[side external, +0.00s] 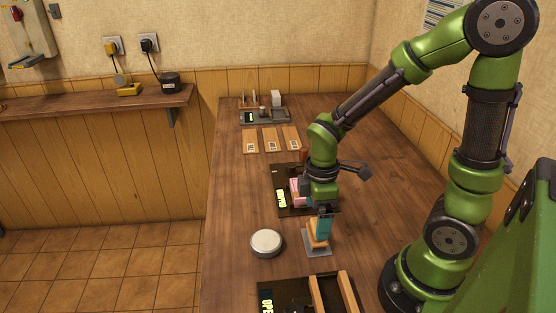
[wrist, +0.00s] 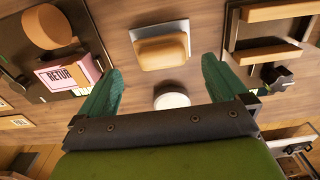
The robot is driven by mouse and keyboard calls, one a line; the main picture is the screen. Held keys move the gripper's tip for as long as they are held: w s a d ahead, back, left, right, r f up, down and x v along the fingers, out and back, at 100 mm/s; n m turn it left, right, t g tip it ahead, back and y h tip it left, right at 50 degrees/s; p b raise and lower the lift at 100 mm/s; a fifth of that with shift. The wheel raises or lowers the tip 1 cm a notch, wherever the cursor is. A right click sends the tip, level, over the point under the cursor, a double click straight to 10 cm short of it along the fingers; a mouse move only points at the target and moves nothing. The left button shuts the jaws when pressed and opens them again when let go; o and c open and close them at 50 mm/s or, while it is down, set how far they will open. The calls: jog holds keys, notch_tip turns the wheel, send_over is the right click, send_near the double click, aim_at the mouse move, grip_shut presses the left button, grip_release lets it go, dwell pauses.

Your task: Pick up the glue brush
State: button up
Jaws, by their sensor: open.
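A tan wooden block on a pale grey plate (side external: 318,252) stands on the table below my gripper in the side view; I cannot tell surely whether it is the glue brush. In the wrist view the block (wrist: 163,49) lies ahead of the fingertips, between their lines. My gripper (side external: 323,236) points down close over it, its teal fingers partly hiding it. In the wrist view my gripper (wrist: 162,66) has its fingers wide apart with nothing held between them.
A round white-topped tin (side external: 266,242) stands left of the block. A dark station with a pink box (side external: 297,190) is behind, and an OPEN-marked station with wooden rails (side external: 347,290) is in front. Several wooden tags (side external: 270,140) lie farther back. The table's left side is mostly clear.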

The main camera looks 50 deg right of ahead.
jog(key=f, duration=0.4)
jog(key=shift+s+f, duration=0.25)
jog(key=shift+f, duration=0.05)
jog(key=c, duration=1)
notch_tip(320, 180, up, 10)
jog(key=shift+r, duration=0.1)
jog(key=o, duration=0.5)
jog(key=c, duration=0.4)
